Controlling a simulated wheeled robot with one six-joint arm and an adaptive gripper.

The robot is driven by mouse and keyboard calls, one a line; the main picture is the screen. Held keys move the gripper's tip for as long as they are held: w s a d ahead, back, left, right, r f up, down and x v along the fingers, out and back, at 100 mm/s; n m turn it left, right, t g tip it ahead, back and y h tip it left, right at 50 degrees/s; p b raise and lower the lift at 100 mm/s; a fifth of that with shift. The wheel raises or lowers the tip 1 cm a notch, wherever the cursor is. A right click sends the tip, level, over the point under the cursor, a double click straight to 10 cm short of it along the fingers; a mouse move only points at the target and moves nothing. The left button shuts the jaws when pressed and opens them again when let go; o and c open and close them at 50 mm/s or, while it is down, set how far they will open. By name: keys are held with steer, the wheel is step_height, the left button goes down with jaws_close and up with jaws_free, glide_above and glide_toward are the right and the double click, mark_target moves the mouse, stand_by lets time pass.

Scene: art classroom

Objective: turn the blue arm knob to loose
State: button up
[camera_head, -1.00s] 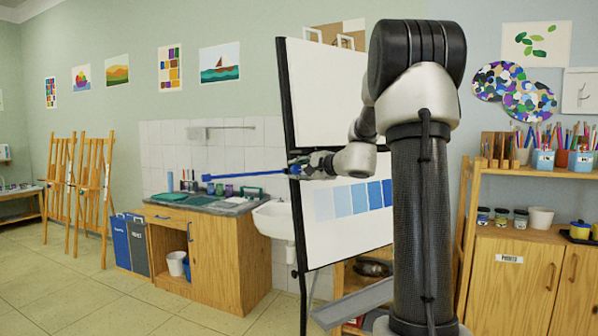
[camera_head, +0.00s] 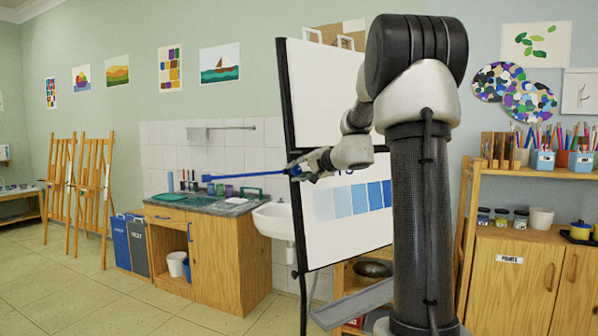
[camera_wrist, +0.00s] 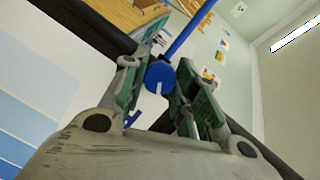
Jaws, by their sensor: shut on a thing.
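The blue arm knob (camera_wrist: 158,76) shows in the wrist view as a round blue face with a white line on it. The two green-and-grey fingers of my gripper (camera_wrist: 160,88) stand on either side and are shut on it. The blue arm (camera_wrist: 188,32) runs from the knob to the upper right. In the head view, the same blue arm (camera_head: 243,177) sticks out level to the left from the easel's dark side edge. My gripper (camera_head: 303,168) is at that edge and hides the knob there. No loose marking is readable.
The white easel board (camera_head: 325,92) stands directly beside my gripper, with blue swatches on its lower panel. A sink (camera_head: 274,220) and wooden counter (camera_head: 205,240) lie to the left. A shelf with jars (camera_head: 520,218) stands right. Floor is clear at front left.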

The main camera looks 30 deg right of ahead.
steer(key=shift+f, duration=0.1)
steer(key=o, duration=1)
steer(key=shift+s, duration=0.15)
steer(key=v, duration=1.1)
steer(key=shift+s+d, duration=0.1)
steer(key=shift+s, duration=0.3)
